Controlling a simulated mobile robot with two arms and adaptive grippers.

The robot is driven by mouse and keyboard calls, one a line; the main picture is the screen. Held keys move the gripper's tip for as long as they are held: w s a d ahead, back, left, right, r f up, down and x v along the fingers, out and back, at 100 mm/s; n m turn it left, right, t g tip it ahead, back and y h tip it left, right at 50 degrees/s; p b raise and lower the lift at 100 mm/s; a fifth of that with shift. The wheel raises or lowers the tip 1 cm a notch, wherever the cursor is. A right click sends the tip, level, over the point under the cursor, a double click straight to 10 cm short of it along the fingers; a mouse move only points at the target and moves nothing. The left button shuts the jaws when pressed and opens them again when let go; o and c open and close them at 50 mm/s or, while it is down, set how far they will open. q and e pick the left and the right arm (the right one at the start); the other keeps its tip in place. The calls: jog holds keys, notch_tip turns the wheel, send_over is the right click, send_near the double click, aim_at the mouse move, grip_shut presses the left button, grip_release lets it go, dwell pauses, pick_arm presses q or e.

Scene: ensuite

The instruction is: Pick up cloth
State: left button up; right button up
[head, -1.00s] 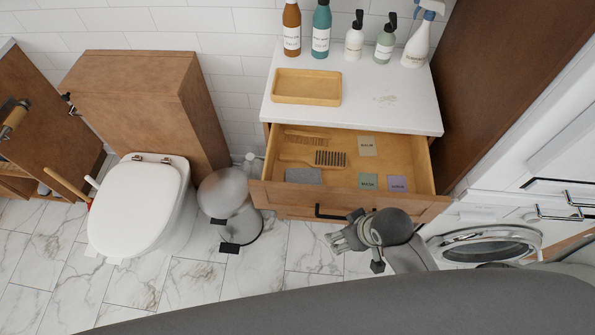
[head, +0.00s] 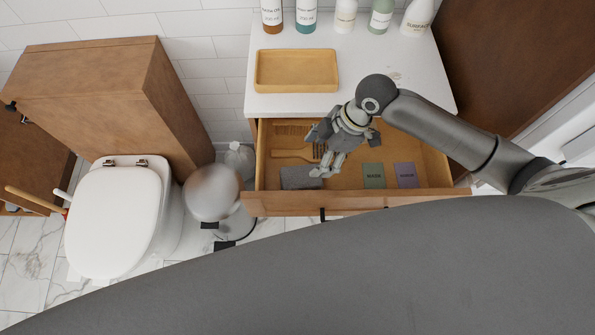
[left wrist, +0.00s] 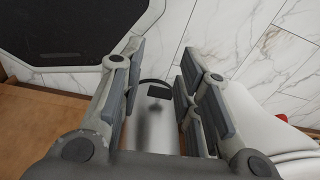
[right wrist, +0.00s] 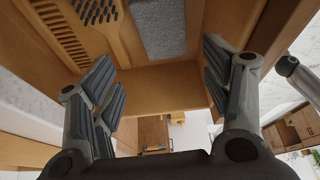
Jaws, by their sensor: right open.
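The cloth (head: 301,177) is a small grey folded piece lying flat in the front left of the open drawer (head: 430,172). It also shows near the top of the right wrist view (right wrist: 160,27), its far end cut off by the frame. My right gripper (head: 317,152) is over the drawer, just right of and behind the cloth in the head view. In the right wrist view its fingers (right wrist: 158,80) are spread with nothing between them. My left gripper (left wrist: 160,65) shows only in the left wrist view, open and empty above the floor.
A wooden comb (right wrist: 66,38) and a brush (head: 290,154) lie beside the cloth. Green (head: 373,176) and purple (head: 405,175) packets lie to the right. The drawer front (head: 290,202) borders the cloth closely. A bin (head: 212,195) and toilet (head: 112,215) stand left.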

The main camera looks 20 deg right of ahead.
aim_at(302, 176)
jog(key=x, duration=0.4)
jog(key=shift+s+f, duration=0.1)
jog(key=shift+f, duration=0.35)
jog(key=shift+a+f, duration=0.1)
jog(key=shift+f, duration=0.25)
jog(key=shift+a+f+p, duration=0.25)
jog(key=shift+f+p, duration=0.25)
jog(key=x, duration=0.3)
jog(key=shift+s+a+f+p, duration=0.1)
jog(key=shift+a+f+p, duration=0.05)
jog(key=shift+f+p, duration=0.15)
jog(key=shift+a+f, duration=0.1)
jog(key=shift+f, duration=0.25)
pick_arm(q)
jog(key=shift+s+r, duration=0.5)
jog(key=shift+r, duration=0.05)
jog(key=shift+s, duration=0.1)
jog(key=shift+s, duration=0.15)
pick_arm(e)
jog(key=c, duration=0.8)
